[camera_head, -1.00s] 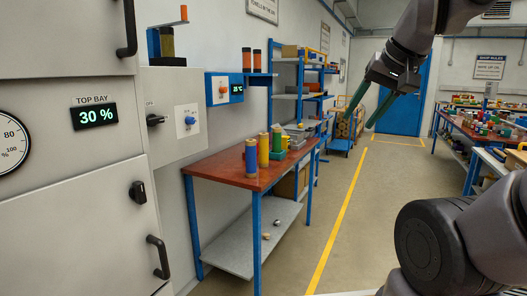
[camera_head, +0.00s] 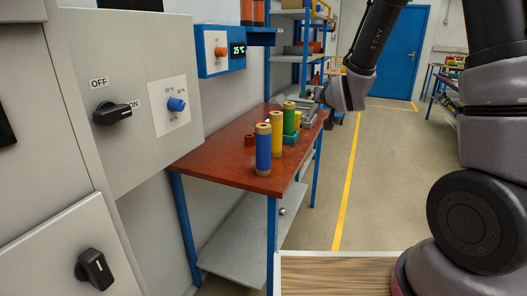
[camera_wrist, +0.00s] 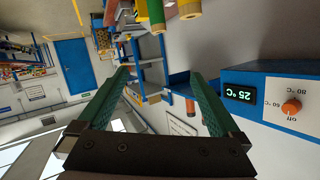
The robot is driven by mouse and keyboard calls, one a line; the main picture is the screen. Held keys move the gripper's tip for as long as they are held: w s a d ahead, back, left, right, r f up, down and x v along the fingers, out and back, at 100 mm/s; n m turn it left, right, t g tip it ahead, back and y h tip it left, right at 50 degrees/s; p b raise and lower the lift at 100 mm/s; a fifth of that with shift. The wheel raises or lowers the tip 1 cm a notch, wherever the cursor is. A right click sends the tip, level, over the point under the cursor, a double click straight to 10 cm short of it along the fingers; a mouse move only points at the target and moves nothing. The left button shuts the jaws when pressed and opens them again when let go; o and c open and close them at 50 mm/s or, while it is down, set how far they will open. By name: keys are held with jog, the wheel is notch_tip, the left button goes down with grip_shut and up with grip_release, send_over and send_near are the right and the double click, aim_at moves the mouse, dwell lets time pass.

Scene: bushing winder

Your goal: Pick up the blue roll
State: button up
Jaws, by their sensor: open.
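The blue roll (camera_head: 263,152) stands upright near the front edge of the red-brown table (camera_head: 215,160), with tan ends showing above and below its blue middle. A yellow roll (camera_head: 277,134) and a green roll (camera_head: 289,120) stand behind it to the right. My gripper (camera_wrist: 160,75) is open and empty in the wrist view, its two green fingers spread apart. In the head view my wrist is up and right of the rolls, and the fingers are not clearly visible. The wrist view shows ends of the green roll (camera_wrist: 155,14) and yellow roll (camera_wrist: 188,8) at its top; the blue roll is not seen there.
Grey items (camera_head: 309,112) lie farther back on the table. A control box (camera_head: 220,50) on the wall overhangs the table's left side. A wood-topped surface (camera_head: 335,275) is at the bottom. Floor right of the table is clear.

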jog(key=a+f+n+t+y, duration=0.1)
jog(key=a+f+n+y, duration=0.1)
jog(key=a+f, duration=0.35)
jog(key=n+y, duration=0.4)
jog(key=n, duration=0.1)
send_near(267, 134)
jog(key=x, duration=1.3)
grip_shut()
